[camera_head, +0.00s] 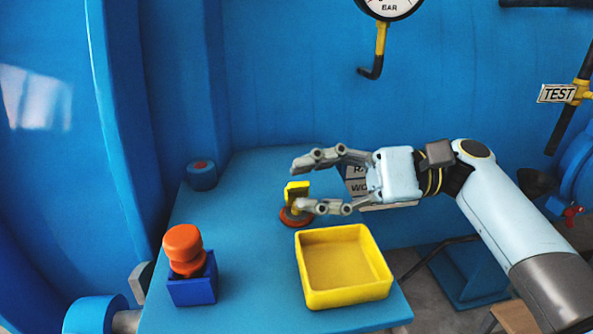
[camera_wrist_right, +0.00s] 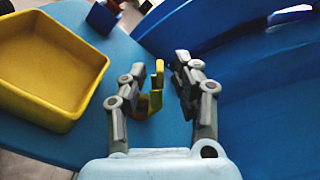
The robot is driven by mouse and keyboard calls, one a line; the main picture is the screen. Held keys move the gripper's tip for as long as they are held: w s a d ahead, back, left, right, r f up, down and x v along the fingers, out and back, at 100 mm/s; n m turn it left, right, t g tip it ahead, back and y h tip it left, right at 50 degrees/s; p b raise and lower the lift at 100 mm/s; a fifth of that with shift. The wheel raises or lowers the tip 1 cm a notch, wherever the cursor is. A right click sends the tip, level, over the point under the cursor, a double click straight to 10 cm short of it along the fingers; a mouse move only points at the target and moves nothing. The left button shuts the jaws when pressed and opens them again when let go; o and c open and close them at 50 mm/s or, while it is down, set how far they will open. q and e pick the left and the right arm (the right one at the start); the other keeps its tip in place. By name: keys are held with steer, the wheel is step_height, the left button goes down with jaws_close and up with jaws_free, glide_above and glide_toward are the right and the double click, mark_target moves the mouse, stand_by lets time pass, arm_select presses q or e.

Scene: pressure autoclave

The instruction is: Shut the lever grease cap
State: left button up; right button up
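The grease cap shows in the head view as a round orange-red base (camera_head: 294,219) on the blue table, with a yellow lever (camera_head: 296,188) standing up from it. In the right wrist view the yellow lever (camera_wrist_right: 157,82) stands between the fingers, with a gap visible at the right finger. My right gripper (camera_head: 302,184) is open and comes in from the right, its fingers reaching around the lever's level. The lower finger hides part of the cap. I cannot tell whether the left finger touches the lever. My left gripper is not in view.
A yellow open tray (camera_head: 346,298) stands in front of the cap, close to the right arm. An orange knob (camera_head: 184,249) on a blue block (camera_head: 194,287) stands front left. A small blue cylinder (camera_head: 201,178) is at the back left. The blue vessel wall (camera_head: 290,80) rises behind.

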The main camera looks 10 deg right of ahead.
steer(key=shift+a, duration=1.05)
steer(key=shift+c, duration=0.2)
jaws_close()
